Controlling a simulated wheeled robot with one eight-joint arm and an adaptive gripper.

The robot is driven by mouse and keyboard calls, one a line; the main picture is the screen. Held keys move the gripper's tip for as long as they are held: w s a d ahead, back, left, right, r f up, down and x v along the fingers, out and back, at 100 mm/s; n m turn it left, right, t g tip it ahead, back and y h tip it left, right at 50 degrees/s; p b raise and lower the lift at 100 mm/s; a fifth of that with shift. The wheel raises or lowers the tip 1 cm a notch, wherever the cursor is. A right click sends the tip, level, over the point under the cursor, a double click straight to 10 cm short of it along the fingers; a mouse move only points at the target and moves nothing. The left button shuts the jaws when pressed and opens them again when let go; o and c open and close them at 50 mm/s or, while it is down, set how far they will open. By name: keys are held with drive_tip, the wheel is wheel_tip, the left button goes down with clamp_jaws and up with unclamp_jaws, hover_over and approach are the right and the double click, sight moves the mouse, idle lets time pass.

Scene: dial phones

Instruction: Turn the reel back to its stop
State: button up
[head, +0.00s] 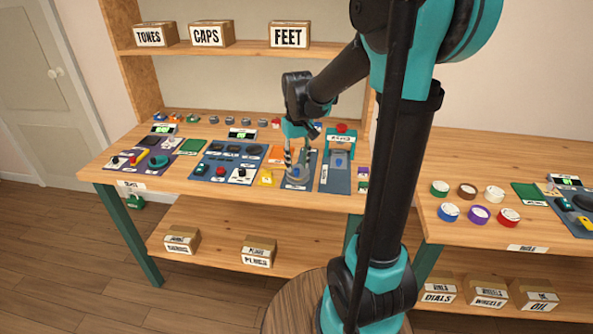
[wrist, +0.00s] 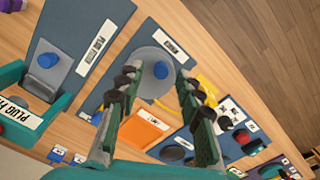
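The reel is a round grey disc (wrist: 150,62) with a blue knob (wrist: 161,70) off its centre, on a dark blue board (wrist: 168,28) in the wrist view. In the head view the reel (head: 298,177) is partly hidden below my gripper (head: 297,168). My gripper also shows in the wrist view (wrist: 156,80), pointing down at the reel. Its two fingers are apart, one on each side of the knob, with visible gaps to it. Whether the fingertips touch the disc, I cannot tell.
A board with a blue knob and teal bracket (wrist: 15,78) stands beside the reel's board. An orange panel (wrist: 143,130) and a yellow part (wrist: 205,90) lie close by. A wooden shelf with labelled boxes (head: 289,34) is behind. Coloured round tins (head: 448,212) stand on the right-hand table.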

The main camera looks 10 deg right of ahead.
sight(297, 169)
drive_tip(key=shift+r, duration=2.8)
drive_tip(key=s+d+f+m+t, duration=0.1)
drive_tip(key=s+d+f+t, duration=0.1)
drive_tip(key=s+f, duration=0.5)
drive_tip(key=s+d+f+m+t, duration=0.1)
drive_tip(key=s+d+f+t, duration=0.1)
drive_tip(key=s+d+f, duration=0.2)
drive_tip(key=s+f, duration=0.3)
drive_tip(key=s, duration=0.3)
drive_tip(key=shift+s+d, duration=0.15)
